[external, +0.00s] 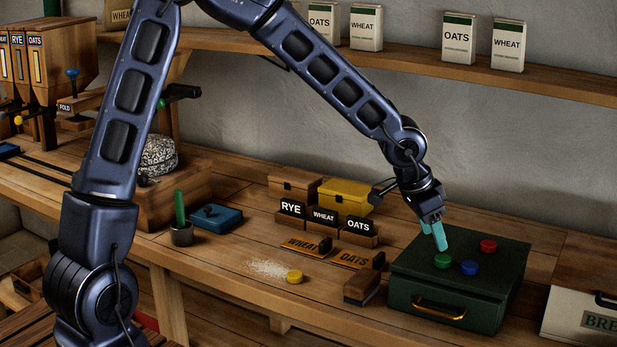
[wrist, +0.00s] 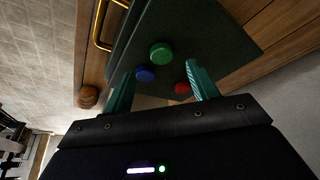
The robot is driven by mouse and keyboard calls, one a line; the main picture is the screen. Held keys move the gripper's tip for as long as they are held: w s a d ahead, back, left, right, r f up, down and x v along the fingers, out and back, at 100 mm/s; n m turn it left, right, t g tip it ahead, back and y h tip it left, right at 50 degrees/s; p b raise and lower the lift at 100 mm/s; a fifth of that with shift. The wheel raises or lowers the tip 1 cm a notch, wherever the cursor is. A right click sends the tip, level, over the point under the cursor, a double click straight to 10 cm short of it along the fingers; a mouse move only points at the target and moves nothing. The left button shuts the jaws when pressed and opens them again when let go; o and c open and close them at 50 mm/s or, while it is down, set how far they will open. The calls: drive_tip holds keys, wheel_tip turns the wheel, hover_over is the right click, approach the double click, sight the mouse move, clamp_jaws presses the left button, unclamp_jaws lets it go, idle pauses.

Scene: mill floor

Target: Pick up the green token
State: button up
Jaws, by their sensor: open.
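The green token (external: 442,260) lies on top of a dark green box (external: 402,262), near the box's left front side. A blue token (external: 469,268) lies to its right and a red token (external: 488,245) lies behind. In the wrist view the green token (wrist: 161,52) shows beyond my fingertips, with the blue token (wrist: 145,74) and red token (wrist: 182,88) between or near the fingers. My gripper (external: 434,236) has teal fingers and hangs just above the green token in the external view. In the wrist view its fingers (wrist: 158,88) are apart and hold nothing.
Card holders marked RYE (external: 291,209), WHEAT and OATS stand left of the box. A brown-handled block (external: 362,288) stands close to its left side. A shelf (external: 400,62) runs above the bench.

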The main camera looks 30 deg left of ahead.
sight(443, 258)
drive_tip(key=shift+x, duration=3.05)
drive_tip(key=shift+w, duration=0.15)
drive_tip(key=c, duration=1.1)
drive_tip(key=shift+o, duration=0.2)
drive_tip(key=shift+r, duration=0.15)
